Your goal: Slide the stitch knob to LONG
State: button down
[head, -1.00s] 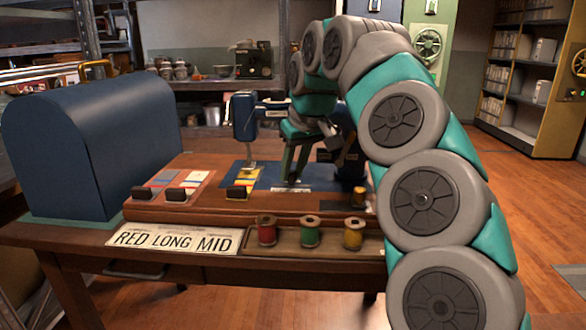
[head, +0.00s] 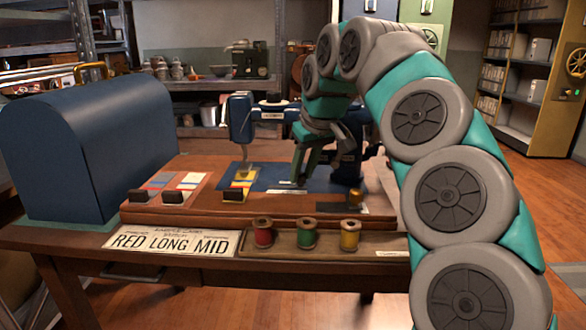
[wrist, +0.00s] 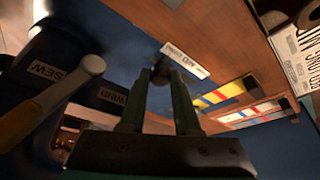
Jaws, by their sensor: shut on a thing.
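The blue sewing machine (head: 240,120) stands on a wooden base with a blue bed plate (head: 262,176). My gripper (head: 298,180) reaches down to this plate, right of the needle area. In the wrist view my gripper (wrist: 160,80) has its two green fingers around a small dark round knob (wrist: 160,71), the stitch knob, and is shut on it. A white label strip (wrist: 185,60) lies beside the knob; its lettering is too blurred to read. The fingers partly hide the knob and its slot. A card (head: 172,242) reads RED LONG MID.
Red (head: 263,232), green (head: 307,234) and yellow (head: 350,235) spools stand in a front tray. A blue domed case (head: 90,150) fills the table's left side. Levers labelled SEW (wrist: 45,70) and WIND are close to my gripper in the wrist view.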

jog(key=shift+d+f, duration=0.15)
jog(key=shift+d, duration=0.05)
jog(key=c, duration=0.6)
grip_release()
jog(key=shift+d, duration=0.1)
jog(key=v, duration=0.8)
jog(key=shift+p, duration=0.35)
jog(key=shift+s, duration=0.1)
